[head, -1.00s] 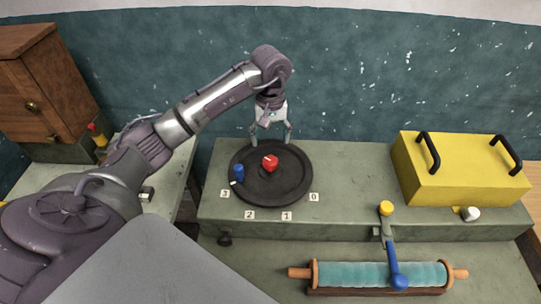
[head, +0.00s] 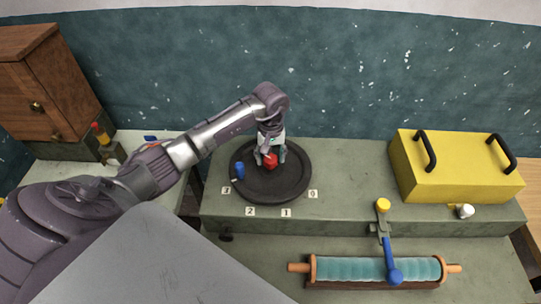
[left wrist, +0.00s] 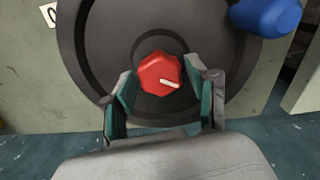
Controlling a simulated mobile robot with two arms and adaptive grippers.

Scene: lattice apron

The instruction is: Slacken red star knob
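The red star knob (head: 271,160) sits at the middle of a dark round dial plate (head: 262,190) on the grey-green bench. In the left wrist view the red knob (left wrist: 160,74) has a white pointer mark toward the lower right. My left gripper (head: 269,161) is down at the knob from above. In the left wrist view the fingers of my left gripper (left wrist: 165,95) are open, one to each side of the knob's near part, with gaps between them and it. My right gripper is not in view.
A blue peg handle (head: 239,171) stands on the dial's left, also in the left wrist view (left wrist: 268,14). Number tags 0 to 3 line the dial's front. A yellow box (head: 455,165) with black handles, a blue crank (head: 390,258) and a teal roller (head: 340,269) are right.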

